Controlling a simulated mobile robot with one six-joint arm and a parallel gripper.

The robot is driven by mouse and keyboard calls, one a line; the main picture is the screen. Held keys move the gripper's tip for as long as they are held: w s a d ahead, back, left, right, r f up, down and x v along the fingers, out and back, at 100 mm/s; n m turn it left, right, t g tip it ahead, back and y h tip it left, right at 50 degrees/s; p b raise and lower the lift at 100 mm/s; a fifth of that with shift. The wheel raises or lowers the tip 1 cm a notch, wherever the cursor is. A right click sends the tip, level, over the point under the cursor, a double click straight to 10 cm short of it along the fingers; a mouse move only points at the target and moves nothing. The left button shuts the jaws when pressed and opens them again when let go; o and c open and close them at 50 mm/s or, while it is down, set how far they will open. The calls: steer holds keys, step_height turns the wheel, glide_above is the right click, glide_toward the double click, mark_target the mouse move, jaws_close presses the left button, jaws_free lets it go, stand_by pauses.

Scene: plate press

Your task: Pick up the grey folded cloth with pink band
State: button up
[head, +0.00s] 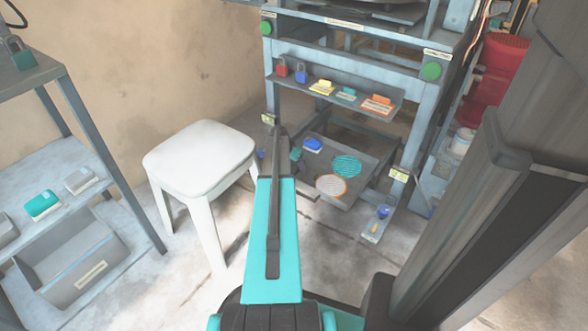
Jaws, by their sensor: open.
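A small grey folded item (80,180) lies on the shelf at the left, to the right of a teal one (43,204). It may be the grey cloth; it is too small for me to make out a pink band. My arm reaches forward from the bottom middle. My gripper (293,160) shows only in part beyond the arm's far end, far to the right of the grey item and apart from it. It is open; its fingertips are largely hidden.
A white stool (200,158) stands between the left shelf (110,210) and my arm. A grey bin (75,265) is beneath the shelf. The blue-grey press frame (410,150) holds padlocks and coloured blocks on a ledge. Floor in front of the stool is clear.

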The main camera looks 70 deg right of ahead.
mark_target(293, 166)
steer(key=shift+c, duration=0.2)
steer(key=c, duration=1.1)
steer(key=shift+r, duration=0.15)
step_height(293, 166, up, 18)
steer(key=p, duration=0.6)
